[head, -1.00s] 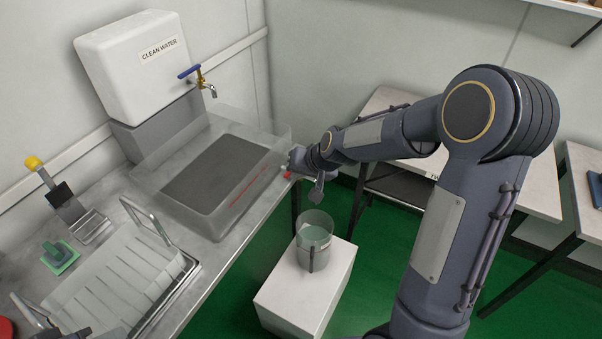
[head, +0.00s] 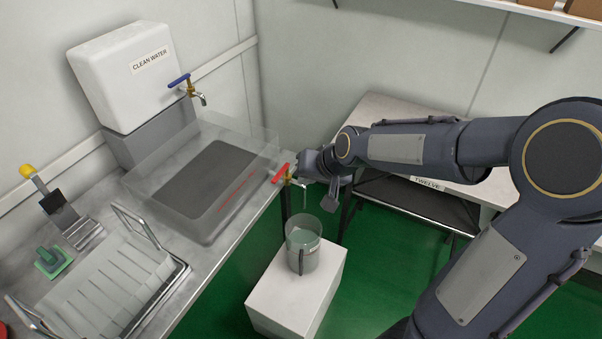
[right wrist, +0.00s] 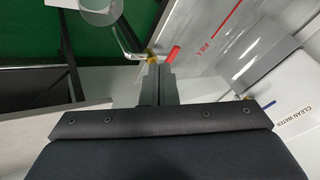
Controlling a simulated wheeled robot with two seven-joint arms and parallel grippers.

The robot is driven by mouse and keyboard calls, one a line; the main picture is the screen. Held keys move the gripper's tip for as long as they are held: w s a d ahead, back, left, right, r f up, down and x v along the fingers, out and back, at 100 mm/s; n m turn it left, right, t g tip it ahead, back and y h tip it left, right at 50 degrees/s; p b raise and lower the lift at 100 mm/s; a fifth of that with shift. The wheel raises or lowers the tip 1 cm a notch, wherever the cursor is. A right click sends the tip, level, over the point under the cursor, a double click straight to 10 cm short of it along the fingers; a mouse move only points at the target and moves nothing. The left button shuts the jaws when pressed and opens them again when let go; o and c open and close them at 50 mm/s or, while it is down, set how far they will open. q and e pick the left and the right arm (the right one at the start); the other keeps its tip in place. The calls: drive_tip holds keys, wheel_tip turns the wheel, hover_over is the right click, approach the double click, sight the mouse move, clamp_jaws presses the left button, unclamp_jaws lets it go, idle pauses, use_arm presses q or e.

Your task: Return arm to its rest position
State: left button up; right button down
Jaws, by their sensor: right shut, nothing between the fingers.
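My right arm reaches in from the right in the head view. Its gripper (head: 299,165) is beside the red-handled tap (head: 280,173) at the front of the clear tub, above and behind the jug. In the right wrist view the fingers (right wrist: 158,72) are together with nothing between them, and the red tap handle (right wrist: 172,54) is just past their tips. Whether they touch it I cannot tell. My left gripper is not in view.
The clear tub (head: 150,182) stands on the steel counter. A jug (head: 303,262) holding liquid stands on a white block (head: 262,302) below the tap. A table (head: 375,108) stands behind my arm. Green floor shows between counter and table.

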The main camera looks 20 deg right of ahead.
drive_tip(key=s+a+r+n+p, duration=0.1)
drive_tip(key=s+r, duration=0.2)
drive_tip(key=s, duration=0.8)
drive_tip(key=s+a+r+n+g+y+p, duration=0.1)
drive_tip(key=s+r+n+p, duration=0.1)
drive_tip(key=s, duration=1)
drive_tip(key=shift+s+r, duration=0.2)
drive_tip(key=shift+r, duration=0.55)
